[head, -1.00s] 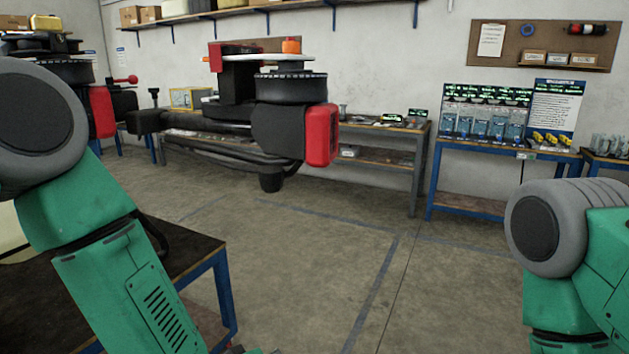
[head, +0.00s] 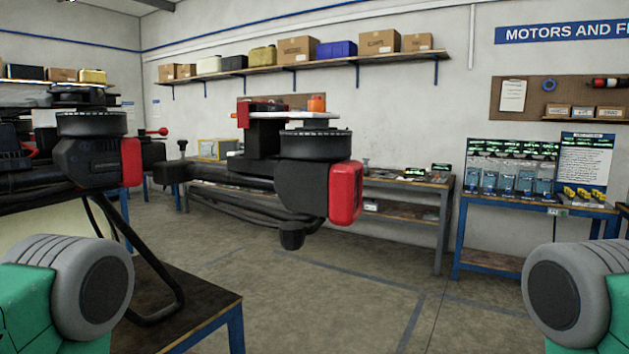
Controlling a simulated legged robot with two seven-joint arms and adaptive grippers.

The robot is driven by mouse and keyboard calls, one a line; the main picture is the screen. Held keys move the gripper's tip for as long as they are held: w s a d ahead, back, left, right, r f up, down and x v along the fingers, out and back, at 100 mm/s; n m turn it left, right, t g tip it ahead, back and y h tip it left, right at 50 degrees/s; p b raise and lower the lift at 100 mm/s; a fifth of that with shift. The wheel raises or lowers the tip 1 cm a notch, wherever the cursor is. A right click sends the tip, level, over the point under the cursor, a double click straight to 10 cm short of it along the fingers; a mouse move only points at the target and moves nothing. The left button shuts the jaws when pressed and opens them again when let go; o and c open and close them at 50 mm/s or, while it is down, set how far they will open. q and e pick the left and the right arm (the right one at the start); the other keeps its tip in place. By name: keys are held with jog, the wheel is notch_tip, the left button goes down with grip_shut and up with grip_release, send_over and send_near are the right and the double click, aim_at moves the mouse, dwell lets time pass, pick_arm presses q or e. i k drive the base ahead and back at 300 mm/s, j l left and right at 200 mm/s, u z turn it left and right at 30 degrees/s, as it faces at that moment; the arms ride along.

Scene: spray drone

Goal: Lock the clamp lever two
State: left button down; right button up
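A large black spray drone (head: 75,165) stands on the left, with an arm (head: 225,170) reaching out to the right. The arm ends in a black motor (head: 316,145) with a red end cap (head: 345,192). A red lever-like part with a round knob (head: 157,131) sticks out near the drone's middle. A red part (head: 246,113) and an orange piece (head: 317,103) sit above the outer motor. I cannot tell which part is clamp lever two or whether it is locked. Only green and grey links of my arms show at the lower corners. Both grippers are out of view.
A dark table (head: 195,300) with blue legs stands below the drone at lower left. A workbench (head: 405,184) and a blue-framed display table (head: 500,203) stand along the back wall. A shelf (head: 340,60) holds boxes above. The middle floor is clear.

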aim_at(163, 131)
jog(key=i+l+u, duration=0.85)
jog(key=l+u, duration=0.15)
jog(key=l, duration=0.2)
jog(key=i+l+u, duration=0.1)
jog(key=l+u, duration=0.15)
jog(key=i+l+u, duration=0.1)
jog(key=l+u, duration=0.15)
jog(key=l, duration=0.3)
jog(key=l+u, duration=0.55)
jog(key=l, duration=0.3)
jog(key=j, duration=0.2)
